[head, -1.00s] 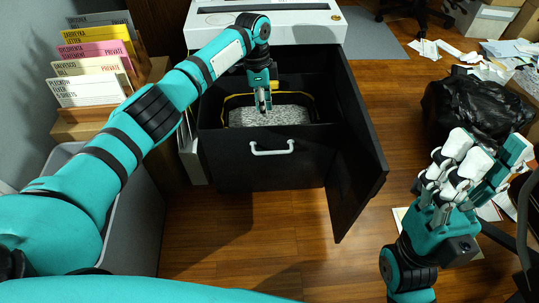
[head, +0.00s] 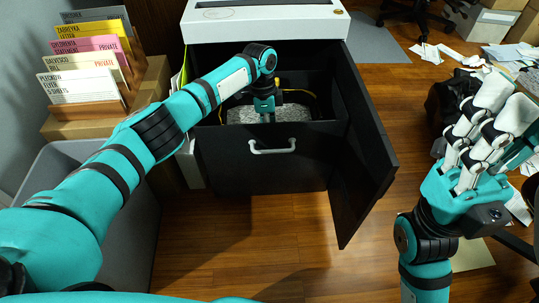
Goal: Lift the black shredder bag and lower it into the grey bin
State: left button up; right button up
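The black shredder bag (head: 309,97) with a yellow edge sits in the open black cabinet under the shredder's white top (head: 264,23). Grey-white shredded paper (head: 290,114) fills it. My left gripper (head: 267,117) points down into the cabinet at the bag. Its fingertips are small and partly hidden, so I cannot tell whether they hold the bag. The grey bin (head: 133,240) stands at the left, partly covered by my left arm. My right gripper (head: 507,112) is at the right, open and empty, away from the bag.
The cabinet's door (head: 362,160) stands open to the right, and its front has a white handle (head: 272,147). A paper rack (head: 85,85) stands on a box at the left. A black sack (head: 437,105) and scattered papers lie at the right. The floor in front is clear.

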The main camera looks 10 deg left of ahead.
pick_arm(q)
grip_shut()
jog(key=shift+r, duration=0.15)
jog(key=shift+d+r, duration=0.1)
